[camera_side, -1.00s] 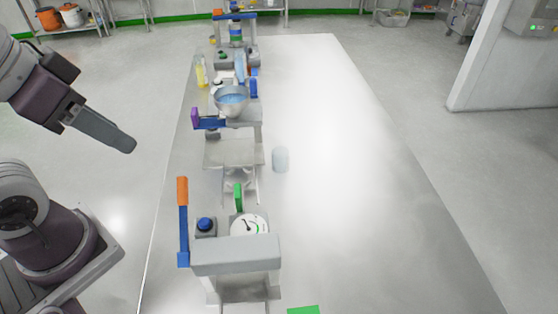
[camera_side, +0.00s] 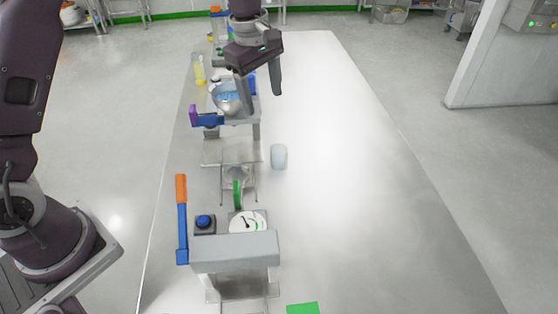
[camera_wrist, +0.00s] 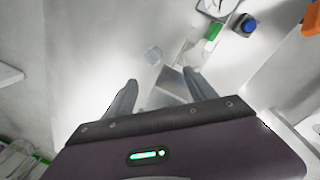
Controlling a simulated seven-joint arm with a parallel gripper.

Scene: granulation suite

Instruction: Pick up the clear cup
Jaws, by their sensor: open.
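The clear cup (camera_side: 279,156) stands on the table (camera_side: 350,200), just right of the row of equipment in the side view. In the wrist view the cup (camera_wrist: 153,56) shows beyond the fingertips, roughly between their lines. My gripper (camera_side: 262,94) is open and empty. It hangs above the table, farther back than the cup and well above it, near the metal bowl (camera_side: 226,102). Its two fingers (camera_wrist: 160,78) are spread apart in the wrist view. Nothing hides the cup.
A press-like device with a dial (camera_side: 248,222), a blue button (camera_side: 204,222) and an orange-tipped lever (camera_side: 181,190) stands nearer the front. A yellow bottle (camera_side: 199,70) stands at the back left. A green block (camera_side: 302,309) lies at the front. The table's right side is clear.

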